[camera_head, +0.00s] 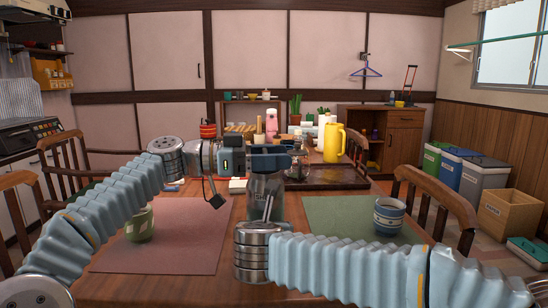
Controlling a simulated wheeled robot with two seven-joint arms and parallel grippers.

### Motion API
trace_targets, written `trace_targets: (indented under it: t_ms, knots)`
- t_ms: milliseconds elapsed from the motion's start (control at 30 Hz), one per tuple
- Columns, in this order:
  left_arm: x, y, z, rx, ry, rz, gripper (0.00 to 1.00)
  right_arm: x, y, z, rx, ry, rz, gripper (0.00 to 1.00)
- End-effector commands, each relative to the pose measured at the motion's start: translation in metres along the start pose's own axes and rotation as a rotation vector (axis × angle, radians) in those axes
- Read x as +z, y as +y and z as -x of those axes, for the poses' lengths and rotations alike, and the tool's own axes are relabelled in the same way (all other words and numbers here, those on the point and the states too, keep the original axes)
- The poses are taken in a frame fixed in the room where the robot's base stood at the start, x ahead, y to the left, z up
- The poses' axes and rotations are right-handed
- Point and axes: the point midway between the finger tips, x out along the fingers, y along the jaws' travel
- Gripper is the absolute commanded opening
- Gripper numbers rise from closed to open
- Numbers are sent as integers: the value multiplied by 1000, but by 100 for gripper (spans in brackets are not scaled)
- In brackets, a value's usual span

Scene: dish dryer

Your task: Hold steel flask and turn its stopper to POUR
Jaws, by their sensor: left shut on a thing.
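A grey, bottle-like cylinder with pale lettering, apparently the steel flask (262,188), stands upright in the middle, beyond my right wrist. My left arm comes in from the left, and my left gripper (270,160) is shut at the flask's upper part. The gripper covers the flask's top, so the stopper and its setting cannot be made out. My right arm comes in from the lower right, with its steel wrist in front of the flask's lower part. My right gripper (268,208) shows only as a thin part before the flask; its fingers are not clear.
A green patterned cup (139,224) stands on the reddish mat (190,245) at left. A blue-and-white cup (389,215) stands on the green mat (340,213) at right. A dark tray (335,177) and a yellow jug (334,143) are behind. Chairs flank the table.

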Motion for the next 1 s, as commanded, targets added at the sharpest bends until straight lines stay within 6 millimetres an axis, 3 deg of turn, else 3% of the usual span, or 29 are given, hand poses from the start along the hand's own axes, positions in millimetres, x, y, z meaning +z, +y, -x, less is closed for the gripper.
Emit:
trace_targets:
  t_ms: [600, 1000]
  knots:
    - [-2, -7, 2, -440, -1, -4, 36, 0, 1, 1, 3, -1, 2, 16]
    - [-1, -9, 3, -553, 1, -4, 36, 0, 2, 1, 3, 0, 2, 16]
